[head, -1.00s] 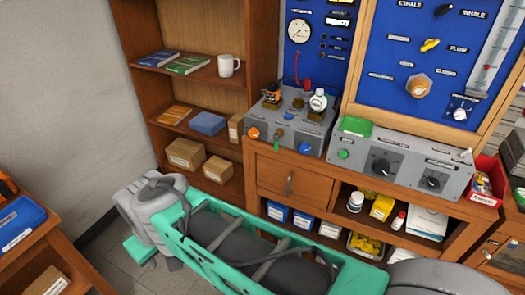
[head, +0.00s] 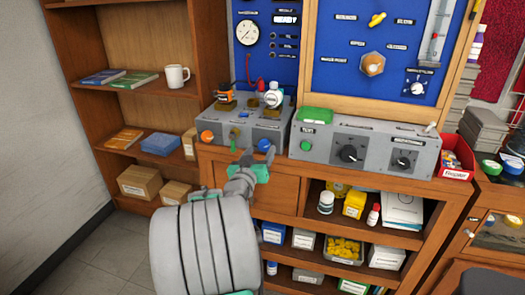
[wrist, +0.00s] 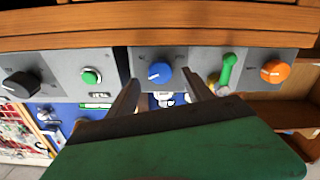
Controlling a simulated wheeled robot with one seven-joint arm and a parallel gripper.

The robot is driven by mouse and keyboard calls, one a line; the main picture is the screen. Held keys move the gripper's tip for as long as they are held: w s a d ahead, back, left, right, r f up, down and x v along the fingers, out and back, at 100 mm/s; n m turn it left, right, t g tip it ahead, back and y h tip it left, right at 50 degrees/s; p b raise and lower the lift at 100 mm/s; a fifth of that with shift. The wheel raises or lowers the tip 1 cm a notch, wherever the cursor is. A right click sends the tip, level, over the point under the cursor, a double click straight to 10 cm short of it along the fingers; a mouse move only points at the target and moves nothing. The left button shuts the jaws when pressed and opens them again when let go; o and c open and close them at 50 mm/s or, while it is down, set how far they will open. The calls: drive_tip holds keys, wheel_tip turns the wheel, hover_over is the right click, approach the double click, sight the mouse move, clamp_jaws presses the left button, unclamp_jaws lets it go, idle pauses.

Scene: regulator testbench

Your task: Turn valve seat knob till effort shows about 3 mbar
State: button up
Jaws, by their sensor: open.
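A grey console (head: 225,128) carries a blue knob (head: 264,146), an orange knob (head: 207,136) and a green lever (head: 234,138) on its front. I cannot read which one is labelled valve seat. In the wrist view, my gripper (wrist: 158,84) is open and empty, with its fingers on either side of the blue knob (wrist: 159,72) and pointing at it. Contact cannot be told. The green lever (wrist: 227,70) and orange knob (wrist: 276,71) are right of the fingers there. A READY display (head: 285,19) and a round gauge (head: 248,32) are on the blue panel; no effort value is legible.
A second grey console (head: 365,160) with black knobs (head: 349,154) and a green button (head: 305,146) stands to the right. A green tray (head: 315,115) lies on it. A red bin (head: 458,160) is at its right end. Shelves with boxes and bottles are below.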

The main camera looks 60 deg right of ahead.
sight(263, 147)
drive_tip(key=d, duration=0.3)
drive_tip(key=shift+w+d, duration=0.1)
drive_tip(key=shift+w, duration=0.2)
drive_tip(key=shift+c, duration=0.2)
clamp_jaws()
drive_tip(key=shift+f+b, duration=0.2)
drive_tip(key=shift+b, duration=0.4)
drive_tip(key=shift+m+b, duration=0.6)
drive_tip(key=shift+b, duration=0.2)
drive_tip(key=shift+r, duration=0.2)
drive_tip(key=shift+o, duration=0.2)
unclamp_jaws()
